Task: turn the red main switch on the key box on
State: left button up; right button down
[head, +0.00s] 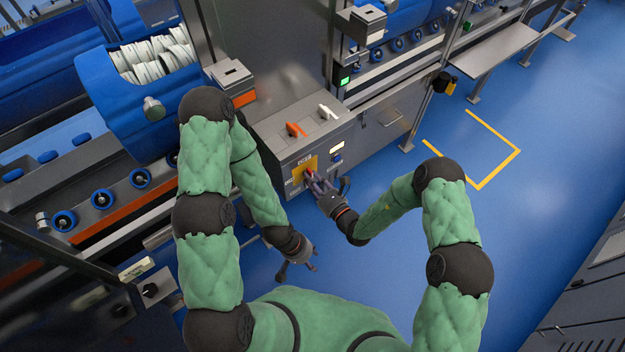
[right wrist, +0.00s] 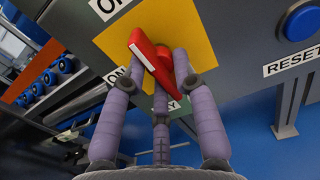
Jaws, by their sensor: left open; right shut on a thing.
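The key box (head: 290,150) is a grey cabinet with a yellow plate (head: 298,168) on its front. The red main switch (head: 309,174) sits on this plate, mostly covered by my right gripper (head: 317,184) in the head view. In the right wrist view, its red handle (right wrist: 150,57) slants from upper left to lower right on the yellow plate (right wrist: 198,30). The right gripper's purple fingers (right wrist: 163,75) are shut on the handle. An ON label lies left of the handle, and a partly cut-off label is above it. My left gripper (head: 296,270) is open and empty, low in front of the cabinet.
A blue button (right wrist: 302,20) with a RESET label is right of the plate. Orange (head: 296,130) and white (head: 327,112) handles are on the box top. A blue tub (head: 130,100) of white pieces stands at left.

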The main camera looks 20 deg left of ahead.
jog(key=shift+d+f+n, duration=0.1)
jog(key=shift+f+n, duration=0.05)
jog(key=shift+n, duration=0.15)
jog(key=shift+w+d+r+n+p, duration=0.1)
jog(key=shift+n+p, duration=0.35)
jog(key=shift+n, duration=2.4)
jog(key=shift+w+r+n+p, duration=0.1)
jog(key=shift+n+p, duration=0.4)
jog(key=shift+n, duration=2.4)
jog(key=shift+w+d+n+p, duration=0.1)
jog(key=shift+n+p, duration=0.35)
jog(key=shift+n, duration=2.4)
jog(key=c, duration=1)
grip_release()
jog(key=shift+s, duration=0.1)
